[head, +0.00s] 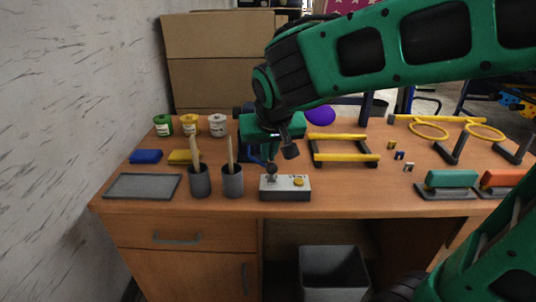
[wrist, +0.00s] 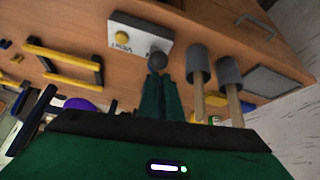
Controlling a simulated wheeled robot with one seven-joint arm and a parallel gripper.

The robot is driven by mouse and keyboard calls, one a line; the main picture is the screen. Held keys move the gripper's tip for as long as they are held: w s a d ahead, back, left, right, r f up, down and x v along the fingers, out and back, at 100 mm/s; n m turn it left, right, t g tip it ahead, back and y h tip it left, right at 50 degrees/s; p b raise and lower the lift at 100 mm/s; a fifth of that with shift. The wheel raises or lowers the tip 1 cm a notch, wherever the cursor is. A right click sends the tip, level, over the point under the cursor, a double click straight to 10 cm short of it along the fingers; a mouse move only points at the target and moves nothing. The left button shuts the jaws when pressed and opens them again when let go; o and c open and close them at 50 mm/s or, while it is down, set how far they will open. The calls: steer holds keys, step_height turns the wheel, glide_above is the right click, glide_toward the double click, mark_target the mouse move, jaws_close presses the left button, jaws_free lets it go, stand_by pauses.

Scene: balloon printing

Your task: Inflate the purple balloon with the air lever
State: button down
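The air lever is a dark round knob (head: 271,170) on a light grey box (head: 300,192) with a yellow button, at the front middle of the desk. In the wrist view the knob (wrist: 157,60) shows just beyond my fingertips, with the box (wrist: 140,38) behind it. My gripper (wrist: 162,80) has its two dark green fingers close together, and nothing is seen held between them. Whether the fingertips touch the knob is unclear. The purple balloon (head: 320,115) is behind my arm, partly hidden; a bit of it also shows in the wrist view (wrist: 80,104).
Two grey cups (head: 232,180) with wooden sticks stand left of the box. A grey tray (head: 143,186), paint jars (head: 190,125) and blue and yellow blocks are further left. A yellow-barred frame (head: 345,157) stands to the right, with stamps (head: 447,183) at the far right.

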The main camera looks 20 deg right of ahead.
steer(key=s+a+r, duration=0.2)
steer(key=s+r, duration=0.3)
steer(key=s, duration=0.1)
steer(key=shift+s+r, duration=0.3)
steer(key=shift+r, duration=0.1)
stand_by(7.0)
